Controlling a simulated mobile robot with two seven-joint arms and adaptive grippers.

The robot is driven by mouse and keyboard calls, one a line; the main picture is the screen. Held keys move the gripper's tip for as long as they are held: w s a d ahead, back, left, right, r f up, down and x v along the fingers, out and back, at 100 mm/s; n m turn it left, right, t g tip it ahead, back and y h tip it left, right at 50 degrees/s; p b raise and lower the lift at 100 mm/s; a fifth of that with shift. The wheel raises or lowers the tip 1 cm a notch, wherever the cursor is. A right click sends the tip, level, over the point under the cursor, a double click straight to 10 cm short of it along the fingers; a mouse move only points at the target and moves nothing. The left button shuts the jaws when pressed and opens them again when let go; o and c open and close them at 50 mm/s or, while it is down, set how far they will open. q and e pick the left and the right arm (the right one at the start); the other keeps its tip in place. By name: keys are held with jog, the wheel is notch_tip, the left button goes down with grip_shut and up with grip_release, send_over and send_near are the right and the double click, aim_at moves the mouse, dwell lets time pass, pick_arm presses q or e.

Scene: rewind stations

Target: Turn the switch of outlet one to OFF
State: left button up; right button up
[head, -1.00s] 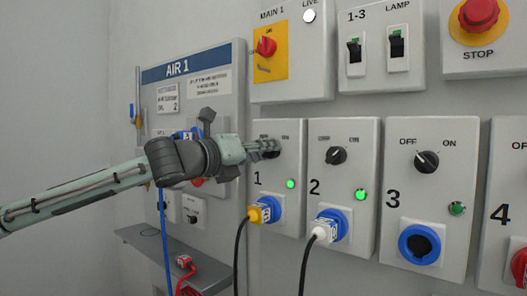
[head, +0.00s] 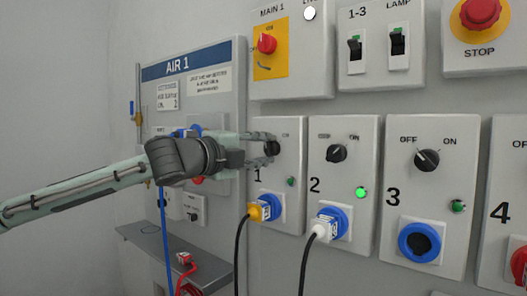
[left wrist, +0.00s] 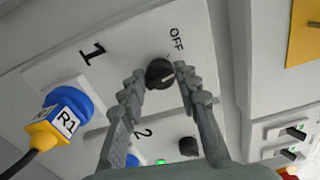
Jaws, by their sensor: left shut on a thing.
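The outlet one box (head: 290,220) carries a black rotary switch (head: 272,148), a lamp and a plugged-in yellow-and-blue connector (head: 266,208). My left gripper (head: 268,146) reaches it from the left. In the left wrist view, my two grey fingers (left wrist: 160,82) are shut around the sides of the switch (left wrist: 159,73). The OFF label (left wrist: 176,38) shows beyond the switch there; the ON label is hidden by the fingers. Exactly where the knob's pointer stands is hard to tell. The outlet one lamp (head: 290,181) is dark green, unlit. My right gripper is not in view.
Outlet two (head: 345,190) stands close to the right, with its lamp (head: 361,193) lit green and a white plug (head: 322,230) in it. Outlet three (head: 424,200) has an empty socket. The AIR 1 panel (head: 215,110) and a shelf (head: 150,240) are at left.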

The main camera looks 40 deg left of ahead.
pick_arm(q)
jog(key=shift+n, duration=0.6)
jog(key=n, duration=0.3)
jog(key=shift+f+b, duration=0.1)
jog(key=shift+b, duration=0.3)
jog(key=shift+n, duration=1.2)
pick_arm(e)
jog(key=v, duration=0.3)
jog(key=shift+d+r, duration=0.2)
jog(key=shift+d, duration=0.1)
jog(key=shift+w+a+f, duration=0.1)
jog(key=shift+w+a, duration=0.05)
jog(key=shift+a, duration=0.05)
pick_arm(q)
jog(key=o, duration=1.1)
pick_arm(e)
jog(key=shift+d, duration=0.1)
